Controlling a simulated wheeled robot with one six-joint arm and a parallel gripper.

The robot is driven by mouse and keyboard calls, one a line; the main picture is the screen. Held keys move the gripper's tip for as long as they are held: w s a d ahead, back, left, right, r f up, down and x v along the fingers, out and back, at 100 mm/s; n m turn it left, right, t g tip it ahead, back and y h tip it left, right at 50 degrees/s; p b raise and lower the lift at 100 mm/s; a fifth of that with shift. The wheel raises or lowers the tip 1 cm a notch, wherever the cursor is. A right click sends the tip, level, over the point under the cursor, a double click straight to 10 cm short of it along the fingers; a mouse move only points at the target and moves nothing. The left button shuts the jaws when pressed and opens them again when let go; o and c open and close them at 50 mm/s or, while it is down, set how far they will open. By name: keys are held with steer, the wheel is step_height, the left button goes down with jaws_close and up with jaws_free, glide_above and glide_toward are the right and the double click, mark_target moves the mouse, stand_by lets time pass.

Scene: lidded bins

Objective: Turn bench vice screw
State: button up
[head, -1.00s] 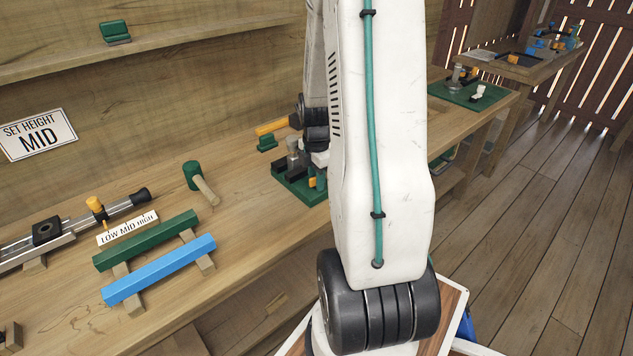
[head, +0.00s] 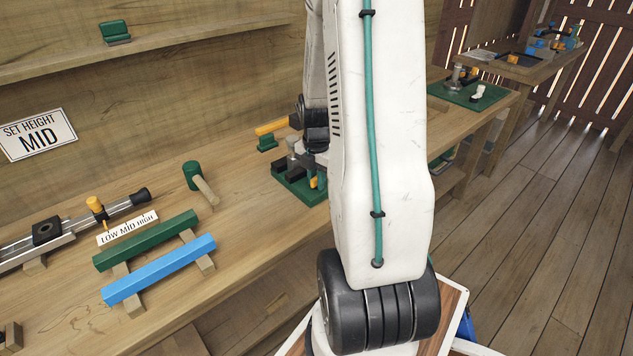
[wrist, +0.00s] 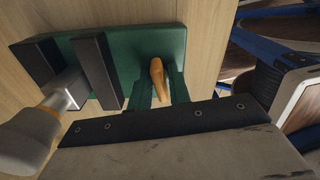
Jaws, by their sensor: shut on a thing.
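The bench vice has a green base (head: 288,190) on the workbench, partly hidden behind my arm. In the wrist view its green base plate (wrist: 150,42) carries two dark jaws, a left one (wrist: 35,62) and a right one (wrist: 97,72). A steel piece (wrist: 66,90) with a pale grey rounded top stands between the jaws. Whether both jaws touch it, I cannot tell. An orange handle (wrist: 157,72) lies right of the jaws. My gripper (wrist: 160,88) is shut on this handle, with a green finger on each side. The screw itself is hidden.
A green mallet (head: 196,180), a green bar (head: 147,238) and a blue bar (head: 160,268) lie left of the vice. A slide rail (head: 75,230) is farther left. An orange rod (head: 271,127) shows behind the vice. Bare bench lies in front.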

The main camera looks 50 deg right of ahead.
steer(key=n, duration=0.4)
stand_by(0.4)
steer(key=n, duration=0.4)
steer(key=o, duration=0.6)
steer(key=shift+c, duration=0.2)
steer(key=shift+r, duration=2.5)
